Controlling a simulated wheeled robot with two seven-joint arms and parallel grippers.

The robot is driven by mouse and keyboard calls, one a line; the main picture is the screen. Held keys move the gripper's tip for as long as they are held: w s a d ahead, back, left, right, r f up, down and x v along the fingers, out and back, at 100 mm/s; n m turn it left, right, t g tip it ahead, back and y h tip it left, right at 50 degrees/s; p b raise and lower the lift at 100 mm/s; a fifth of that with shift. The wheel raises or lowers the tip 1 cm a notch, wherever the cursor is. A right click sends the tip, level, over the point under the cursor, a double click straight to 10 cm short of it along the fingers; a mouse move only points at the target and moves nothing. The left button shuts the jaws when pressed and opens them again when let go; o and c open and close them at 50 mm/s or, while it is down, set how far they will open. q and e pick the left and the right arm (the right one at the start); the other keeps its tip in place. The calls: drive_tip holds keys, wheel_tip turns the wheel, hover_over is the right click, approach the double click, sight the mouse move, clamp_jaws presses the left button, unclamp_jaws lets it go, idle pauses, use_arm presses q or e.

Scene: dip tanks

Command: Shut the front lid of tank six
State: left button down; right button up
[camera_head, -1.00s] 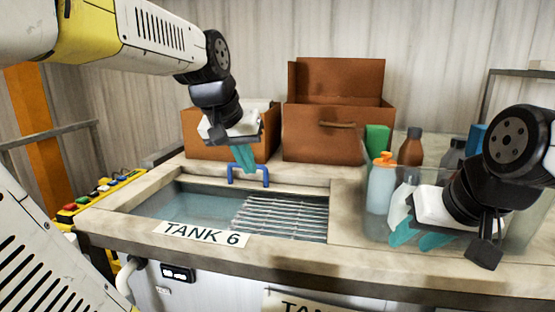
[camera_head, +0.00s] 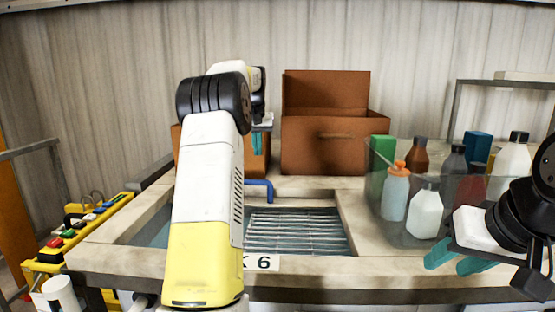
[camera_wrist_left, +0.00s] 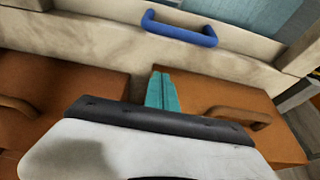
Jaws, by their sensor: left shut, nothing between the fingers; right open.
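Tank six (camera_head: 115,258) is a pale-rimmed basin, its opening showing water and a metal grille (camera_head: 300,232). My left arm hides part of it and most of its label (camera_head: 262,263). A blue handle (camera_head: 262,186) stands at the opening's back edge; it also shows in the left wrist view (camera_wrist_left: 178,30). I cannot clearly make out the lid panel. My left gripper (camera_head: 257,143) is shut and empty, behind the handle and apart from it, in front of a brown box. Its teal fingers show in the left wrist view (camera_wrist_left: 162,92). My right gripper (camera_head: 457,262) is open at the right.
Two brown boxes stand behind the tank, the right one (camera_head: 335,145) with its flap up. A clear bin of bottles (camera_head: 397,190) stands to the right, close to my right gripper. A yellow button panel (camera_head: 75,235) is at the left.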

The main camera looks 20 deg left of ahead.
use_arm(q)
drive_tip(key=x, duration=0.9)
drive_tip(key=shift+s+d, duration=0.15)
drive_tip(key=shift+s, duration=0.4)
drive_tip(key=shift+s+d, duration=0.15)
drive_tip(key=shift+s, duration=0.4)
drive_tip(key=shift+s+d+f, duration=0.1)
drive_tip(key=shift+s+f, duration=0.05)
drive_tip(key=shift+s, duration=0.3)
drive_tip(key=shift+s+d+f, duration=0.1)
drive_tip(key=shift+s+d, duration=0.05)
drive_tip(key=shift+s, duration=0.25)
